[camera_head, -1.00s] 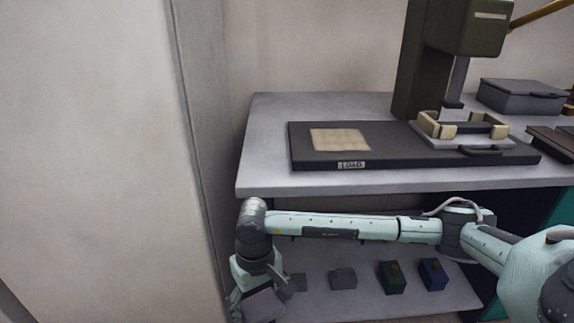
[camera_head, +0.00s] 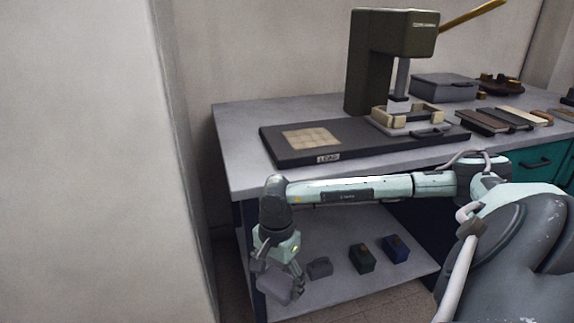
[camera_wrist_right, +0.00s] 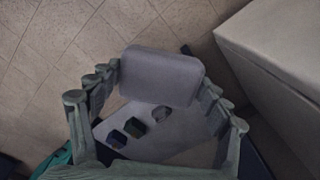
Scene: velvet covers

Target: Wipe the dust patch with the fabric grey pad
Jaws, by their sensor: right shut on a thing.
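My right gripper (camera_head: 278,272) is shut on a grey pad (camera_head: 281,290). It hangs pointing down in front of the lower shelf, below the bench top. In the right wrist view the grey pad (camera_wrist_right: 161,76) sits between the fingers of my right gripper (camera_wrist_right: 160,88). A square beige patch (camera_head: 312,137), which looks like the dust patch, lies on the left part of a dark board (camera_head: 355,143) on the bench. The gripper and pad are well below and in front of it. My left gripper is not in view.
A press (camera_head: 372,60) stands behind a cream-edged fixture (camera_head: 406,118) on the board. A grey box (camera_head: 443,88) is behind it. Grey (camera_head: 320,267), green (camera_head: 362,260) and blue (camera_head: 397,247) blocks stand on the lower shelf (camera_head: 335,289). A pale wall is close on the left.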

